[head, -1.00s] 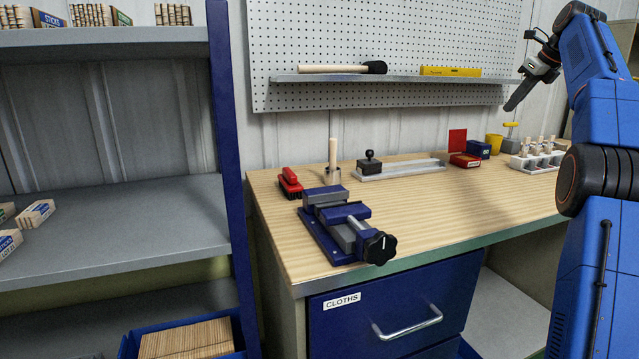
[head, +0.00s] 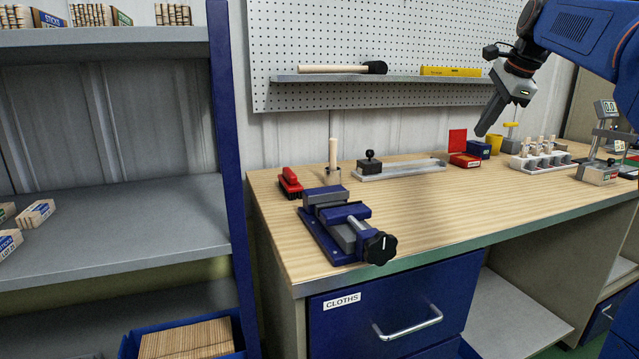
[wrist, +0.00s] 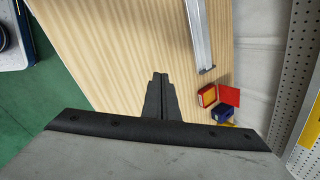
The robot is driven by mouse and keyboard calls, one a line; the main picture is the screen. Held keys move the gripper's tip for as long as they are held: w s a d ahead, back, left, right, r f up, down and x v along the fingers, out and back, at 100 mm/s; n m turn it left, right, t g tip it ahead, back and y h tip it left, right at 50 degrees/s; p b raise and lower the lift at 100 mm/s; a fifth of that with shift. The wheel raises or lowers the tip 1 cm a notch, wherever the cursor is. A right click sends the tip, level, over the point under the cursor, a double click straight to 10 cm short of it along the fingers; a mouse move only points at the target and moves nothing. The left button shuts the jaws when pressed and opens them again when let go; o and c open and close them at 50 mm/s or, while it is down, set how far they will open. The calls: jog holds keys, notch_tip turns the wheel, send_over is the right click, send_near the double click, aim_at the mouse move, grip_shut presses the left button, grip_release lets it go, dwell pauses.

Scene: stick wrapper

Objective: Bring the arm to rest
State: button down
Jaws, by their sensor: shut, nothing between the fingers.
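My gripper (head: 484,130) hangs above the back right part of the workbench in the head view, fingers pointing down and to the left. My blue arm reaches in from the upper right. In the wrist view my gripper (wrist: 160,82) shows its dark fingers together, with nothing between them, over the bare wooden top (wrist: 120,50). It is apart from everything on the bench.
The workbench (head: 440,210) holds a blue vise (head: 340,225), a metal rail (head: 410,168), a red box (head: 465,160), a blue box (head: 479,150) and a white rack (head: 545,160). A pegboard shelf (head: 390,79) is behind. Grey shelving (head: 120,225) stands left.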

jog(key=s+a+f+n+h, duration=0.1)
jog(key=s+a+f+n, duration=0.4)
jog(key=s, duration=0.4)
jog(key=s+a+f+n, duration=0.3)
jog(key=s+f+n, duration=0.1)
jog(key=s+f, duration=0.45)
jog(key=s+a+f+n, duration=0.1)
jog(key=s+f+n, duration=0.4)
jog(key=s+f, duration=0.5)
jog(key=s+a+f+n, duration=0.2)
jog(key=s+f+n, duration=0.3)
jog(key=s+f, duration=0.5)
jog(key=shift+s+a+f+g+h, duration=0.3)
jog(key=shift+f+g, duration=0.1)
jog(key=shift+f, duration=0.45)
